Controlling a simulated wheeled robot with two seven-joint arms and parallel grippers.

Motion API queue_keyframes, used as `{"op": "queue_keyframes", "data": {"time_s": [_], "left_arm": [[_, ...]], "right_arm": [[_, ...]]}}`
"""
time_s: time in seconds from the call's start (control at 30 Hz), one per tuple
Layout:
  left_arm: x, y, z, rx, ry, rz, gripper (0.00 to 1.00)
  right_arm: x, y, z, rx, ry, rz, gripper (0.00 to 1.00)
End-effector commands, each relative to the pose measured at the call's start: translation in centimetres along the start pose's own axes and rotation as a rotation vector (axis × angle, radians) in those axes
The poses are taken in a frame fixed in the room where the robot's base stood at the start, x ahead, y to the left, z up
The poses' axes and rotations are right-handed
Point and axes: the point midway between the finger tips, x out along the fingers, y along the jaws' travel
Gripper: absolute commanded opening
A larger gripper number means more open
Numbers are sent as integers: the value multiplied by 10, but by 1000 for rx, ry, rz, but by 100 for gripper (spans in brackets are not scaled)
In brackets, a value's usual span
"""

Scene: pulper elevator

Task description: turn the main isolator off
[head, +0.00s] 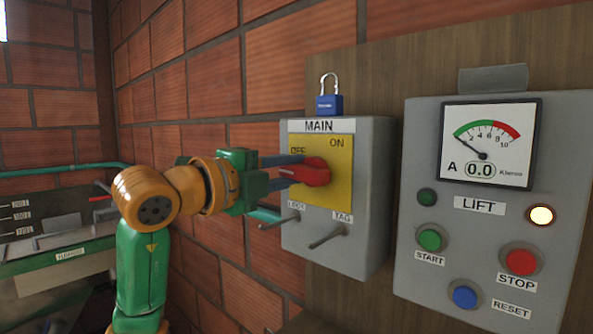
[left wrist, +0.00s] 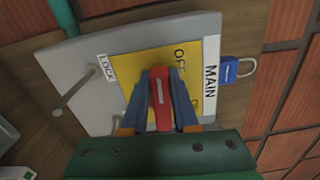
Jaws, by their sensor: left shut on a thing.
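The main isolator is a grey box (head: 374,180) with a yellow plate (head: 341,190) marked OFF at upper left and ON at upper right. Its red handle (head: 316,173) points left in the head view, its end just below the OFF label. My left gripper (head: 291,169) is shut on the red handle. In the left wrist view, the blue fingers (left wrist: 160,110) lie on either side of the red handle (left wrist: 159,88), and part of the ON label is hidden. My right gripper is not in view.
A blue padlock (head: 329,104) stands on top of the box. LOCK and TAG pegs (head: 327,237) stick out below the plate. The LIFT panel (head: 465,240) is on the right, its lamp lit and meter reading 0.0. A brick wall (head: 215,90) stands behind my arm.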

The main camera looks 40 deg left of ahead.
Motion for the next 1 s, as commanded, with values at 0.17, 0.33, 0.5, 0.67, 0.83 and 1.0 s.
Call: {"op": "queue_keyframes", "data": {"time_s": [0.17, 0.33, 0.5, 0.67, 0.83, 1.0], "left_arm": [[1, 4, -2, -61, 8, 8, 0], [1, 4, -2, -93, 8, 6, 0], [1, 4, -2, -105, 7, 5, 0], [0, 4, -2, -106, 7, 3, 0], [0, 3, -2, -106, 7, 2, 33], [0, 3, -1, -106, 4, 1, 57]], "right_arm": [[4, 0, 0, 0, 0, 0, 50], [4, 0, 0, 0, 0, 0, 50], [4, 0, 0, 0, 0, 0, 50], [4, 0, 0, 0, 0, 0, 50], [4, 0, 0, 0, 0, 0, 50], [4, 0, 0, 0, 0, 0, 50]]}}
